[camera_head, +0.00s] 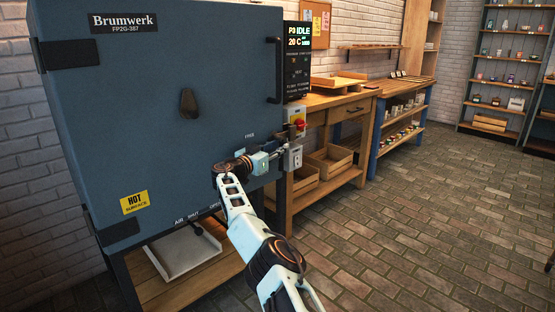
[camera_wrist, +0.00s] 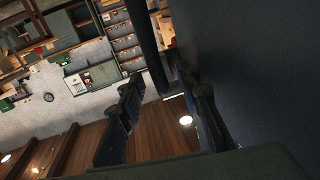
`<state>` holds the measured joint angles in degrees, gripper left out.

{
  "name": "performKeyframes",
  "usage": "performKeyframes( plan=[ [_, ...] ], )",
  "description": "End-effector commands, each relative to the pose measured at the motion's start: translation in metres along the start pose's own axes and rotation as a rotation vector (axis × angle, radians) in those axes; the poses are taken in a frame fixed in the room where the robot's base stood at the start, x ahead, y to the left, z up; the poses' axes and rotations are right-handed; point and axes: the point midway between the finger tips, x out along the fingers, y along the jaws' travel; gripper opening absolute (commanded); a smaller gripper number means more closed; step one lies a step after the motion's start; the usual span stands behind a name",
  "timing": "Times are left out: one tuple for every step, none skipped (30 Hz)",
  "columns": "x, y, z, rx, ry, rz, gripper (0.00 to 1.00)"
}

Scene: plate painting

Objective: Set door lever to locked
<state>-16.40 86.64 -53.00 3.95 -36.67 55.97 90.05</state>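The blue kiln door (camera_head: 150,70) looks closed in the head view. My gripper (camera_head: 288,140) is at the lower right edge of the door, beside a "FREE" label. The door lever cannot be made out clearly there; my gripper and wrist cover that spot. In the wrist view, the two dark fingers of my gripper (camera_wrist: 162,98) stand apart with a gap between them. A dark upright bar (camera_wrist: 146,45), perhaps the lever or the door handle, comes down toward this gap. I cannot tell whether the fingers touch it. The door surface fills the right side.
A vertical door handle (camera_head: 273,70) is above my gripper. A wooden workbench (camera_head: 335,100) with crates below stands beyond. The brick floor (camera_head: 420,220) at right is clear.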

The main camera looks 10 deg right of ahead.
Motion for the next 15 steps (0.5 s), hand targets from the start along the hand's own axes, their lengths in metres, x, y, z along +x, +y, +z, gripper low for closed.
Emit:
performKeyframes(
  plan=[
    [-0.001,-0.001,-0.017,0.002,0.014,-0.002,0.32],
    [-0.001,-0.001,-0.021,0.002,0.016,-0.003,0.32],
    [0.0,-0.001,-0.026,0.002,0.018,-0.002,0.32],
    [0.0,-0.001,-0.03,0.003,0.02,-0.002,0.32],
    [0.0,-0.001,-0.033,0.002,0.022,-0.002,0.32],
    [0.0,-0.001,-0.036,0.002,0.023,-0.003,0.32],
    [-0.001,-0.001,-0.038,0.002,0.024,-0.004,0.32],
    [-0.001,-0.001,-0.04,0.003,0.025,-0.005,0.32],
    [-0.001,-0.001,-0.042,0.003,0.026,-0.005,0.32],
    [-0.001,-0.001,-0.043,0.003,0.027,-0.005,0.32],
    [0.0,-0.001,-0.043,0.004,0.027,-0.006,0.32],
    [0.0,-0.001,-0.044,0.004,0.027,-0.006,0.32],
    [0.0,-0.001,-0.044,0.004,0.027,-0.006,0.32],
    [0.0,-0.001,-0.044,0.005,0.027,-0.005,0.32],
    [0.0,-0.001,-0.044,0.005,0.027,-0.005,0.32]
  ],
)
